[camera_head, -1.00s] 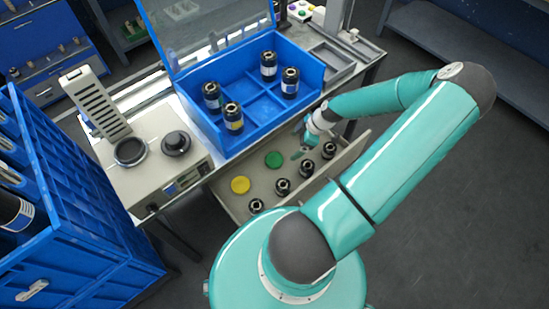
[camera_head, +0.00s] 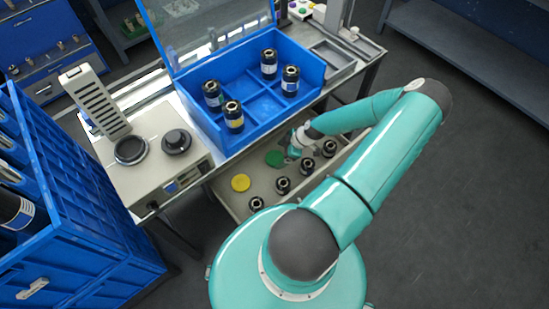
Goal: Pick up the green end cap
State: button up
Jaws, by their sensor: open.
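The green end cap (camera_head: 273,158) is a flat round disc lying in the open grey drawer (camera_head: 226,193) below the bench. My gripper (camera_head: 289,158) is open and low over the drawer, at the right edge of the green cap. The fingertips are small here, and I cannot tell whether they touch the cap. The cap's right edge is close to or partly behind the gripper.
A yellow end cap (camera_head: 240,183) lies left of the green one. Several black cylinders, one of them here (camera_head: 283,185), stand along the drawer's front. A blue divided bin (camera_head: 205,124) with black rolls stands on the bench behind. A blue crate (camera_head: 95,215) is at left.

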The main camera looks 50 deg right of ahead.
aim_at(275, 159)
jog(key=x, duration=0.3)
jog(key=c, duration=1)
jog(key=shift+c, duration=0.3)
jog(key=shift+r, duration=0.2)
